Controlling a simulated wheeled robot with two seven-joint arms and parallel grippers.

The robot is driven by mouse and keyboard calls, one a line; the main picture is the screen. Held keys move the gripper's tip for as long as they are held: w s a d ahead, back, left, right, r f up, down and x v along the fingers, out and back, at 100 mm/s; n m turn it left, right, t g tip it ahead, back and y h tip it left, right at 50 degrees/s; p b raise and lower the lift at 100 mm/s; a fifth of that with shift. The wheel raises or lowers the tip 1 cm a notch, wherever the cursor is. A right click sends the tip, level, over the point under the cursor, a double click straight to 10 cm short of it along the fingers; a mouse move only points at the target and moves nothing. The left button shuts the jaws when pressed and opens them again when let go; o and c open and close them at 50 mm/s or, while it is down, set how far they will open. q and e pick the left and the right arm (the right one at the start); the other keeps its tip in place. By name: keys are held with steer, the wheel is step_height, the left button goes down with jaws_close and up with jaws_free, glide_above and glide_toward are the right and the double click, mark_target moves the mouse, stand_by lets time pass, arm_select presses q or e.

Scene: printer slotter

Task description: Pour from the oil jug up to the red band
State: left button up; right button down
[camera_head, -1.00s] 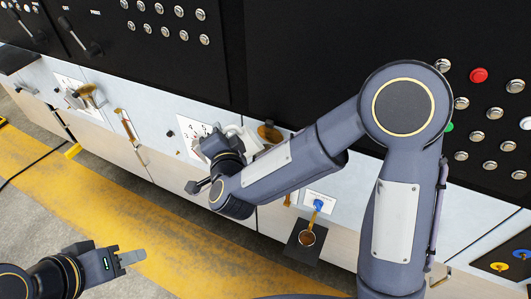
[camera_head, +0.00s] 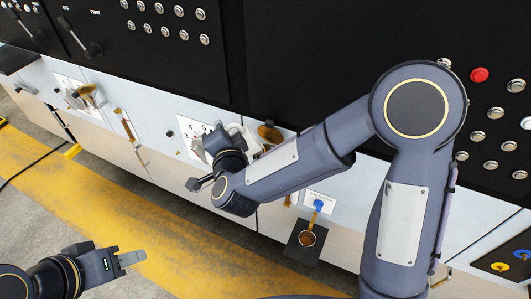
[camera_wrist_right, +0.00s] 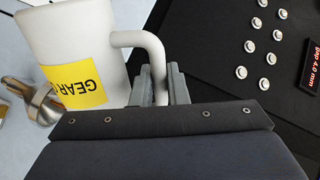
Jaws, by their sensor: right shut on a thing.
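A white jug (camera_wrist_right: 75,45) with a yellow label reading "GEAR" fills the upper left of the right wrist view. The fingers of my right gripper (camera_wrist_right: 160,88) are shut on its handle. In the head view that gripper is mostly hidden by my own wrist and forearm, and only a sliver of the pale jug (camera_head: 252,146) shows beside it, in front of the machine. I cannot make out a red band or the oil level. My left gripper (camera_head: 132,258) is low at the left, away from the machine; its fingers are seen edge-on.
A brass funnel-like part (camera_wrist_right: 40,100) is left of the jug; a brass part (camera_head: 270,132) shows behind my right arm. Button panels line the machine. The yellow-striped floor (camera_head: 130,205) is clear.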

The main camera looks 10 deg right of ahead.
steer(key=shift+r, duration=0.1)
steer(key=f+n, duration=0.1)
steer(key=a+f+n+p, duration=0.1)
steer(key=a+f, duration=0.1)
steer(key=shift+s+a+f+n+h, duration=0.15)
steer(key=shift+s+n+h, duration=0.15)
steer(key=shift+n, duration=0.1)
steer(key=shift+w+a+f, duration=0.1)
steer(key=shift+w, duration=0.1)
steer(key=shift+s+f, duration=0.15)
steer(key=shift+f, duration=0.05)
steer(key=shift+a+f+n+t+h+b, duration=0.6)
steer(key=shift+a+f+n+t+b, duration=0.4)
steer(key=shift+a+f+n+b, duration=3.75)
steer(key=d+r+p, duration=0.1)
steer(key=s+d+r+p, duration=0.1)
steer(key=p, duration=0.1)
steer(key=shift+d+r+m, duration=0.2)
steer(key=shift+m, duration=0.15)
